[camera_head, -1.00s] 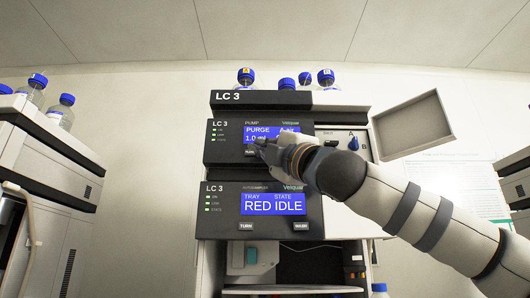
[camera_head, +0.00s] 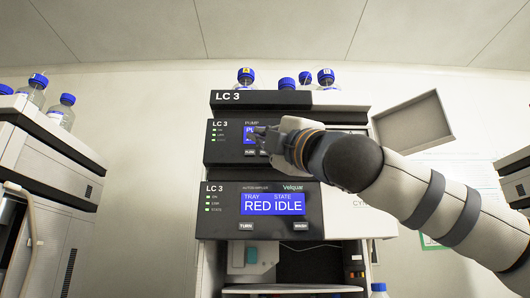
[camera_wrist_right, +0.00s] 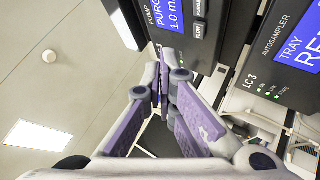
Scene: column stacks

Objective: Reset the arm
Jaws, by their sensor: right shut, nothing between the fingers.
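My right arm comes in from the right in the head view. My right gripper (camera_head: 258,133) is in front of the pump module of the LC 3 stack (camera_head: 260,98) and covers much of the pump screen (camera_head: 249,130). In the right wrist view my right gripper (camera_wrist_right: 163,88) has its fingertips together with nothing between them. The pump screen (camera_wrist_right: 167,14) and the buttons beside it show past the fingers there. I cannot tell the exact gap between fingertips and panel. My left gripper is not in view.
The autosampler module (camera_head: 225,213) below reads RED IDLE. Blue-capped bottles (camera_head: 246,78) stand on top of the stack. An open panel (camera_head: 413,124) juts out at the upper right. Other instruments stand at the left (camera_head: 50,165) and right edges. Open room lies left of the stack.

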